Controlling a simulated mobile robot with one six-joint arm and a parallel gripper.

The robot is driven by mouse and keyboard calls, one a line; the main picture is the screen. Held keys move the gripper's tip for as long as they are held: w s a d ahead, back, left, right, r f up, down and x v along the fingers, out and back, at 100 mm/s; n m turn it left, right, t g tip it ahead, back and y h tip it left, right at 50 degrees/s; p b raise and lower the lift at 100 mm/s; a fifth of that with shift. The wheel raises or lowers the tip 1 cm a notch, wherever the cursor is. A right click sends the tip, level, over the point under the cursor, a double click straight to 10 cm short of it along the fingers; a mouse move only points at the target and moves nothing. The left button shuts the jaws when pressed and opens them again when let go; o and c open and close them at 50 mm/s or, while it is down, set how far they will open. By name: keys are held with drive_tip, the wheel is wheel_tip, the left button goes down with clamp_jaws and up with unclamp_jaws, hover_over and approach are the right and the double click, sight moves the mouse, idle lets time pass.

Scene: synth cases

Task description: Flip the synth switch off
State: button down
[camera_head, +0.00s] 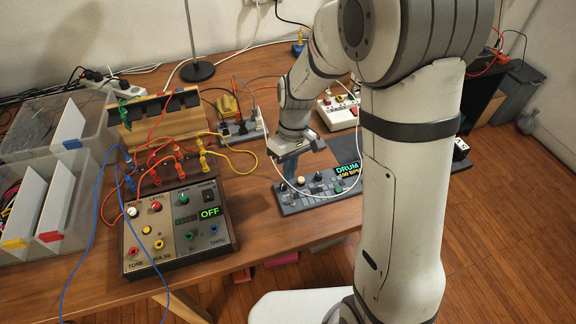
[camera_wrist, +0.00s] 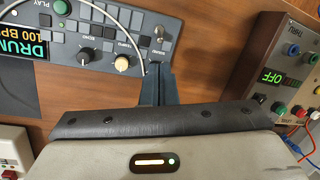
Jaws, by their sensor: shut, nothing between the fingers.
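The synth (camera_head: 172,235) is a beige box with dark sides, several knobs and coloured sockets, on the table left of my gripper. Its small display (camera_head: 210,212) reads OFF in green. A dark switch (camera_head: 209,196) sits above the display; its lever position is too small to tell. In the wrist view the synth (camera_wrist: 290,75) is partly cut off at the right edge, and its display also reads OFF. My gripper (camera_head: 290,172) is shut and empty, fingers pointing down over the left end of the grey drum machine (camera_head: 318,192). Its fingertips (camera_wrist: 157,72) are apart from the synth.
The drum machine has knobs and a display reading DRUM. A white cable (camera_wrist: 147,40) loops close by my fingers. Coloured patch cables (camera_head: 190,150) run behind the synth to a wooden rack (camera_head: 160,118). Clear bins (camera_head: 50,190) stand at left. Bare wood lies between both devices.

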sight(286, 198)
drive_tip(key=x, duration=0.6)
drive_tip(key=shift+f, duration=0.15)
drive_tip(key=shift+s+a, duration=0.1)
drive_tip(key=shift+a, duration=0.1)
drive_tip(key=shift+b, duration=0.35)
